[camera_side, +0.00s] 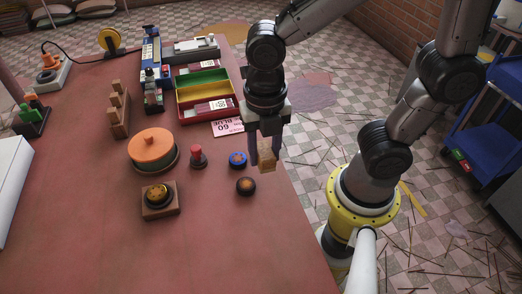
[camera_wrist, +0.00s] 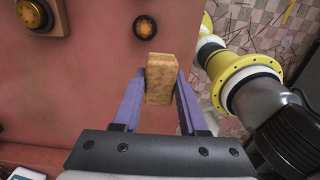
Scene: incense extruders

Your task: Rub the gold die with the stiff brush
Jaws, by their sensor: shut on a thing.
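My gripper (camera_side: 268,160) is shut on a tan, block-shaped stiff brush (camera_side: 267,154) and holds it near the table's right edge. Its bristles cannot be made out. In the wrist view the brush (camera_wrist: 161,82) stands between the two purple fingers. The gold die (camera_side: 157,194) sits in a dark ring on a square wooden block (camera_side: 160,212), to the left of and nearer than my gripper. In the wrist view the gold die (camera_wrist: 31,13) is at the top left, apart from the brush.
A black die (camera_side: 245,186) and a blue die (camera_side: 237,159) lie just left of my gripper. A red-knobbed piece (camera_side: 197,156) and an orange-lidded round pot (camera_side: 152,147) stand further left. Coloured trays (camera_side: 205,92) are behind. The table's front is clear.

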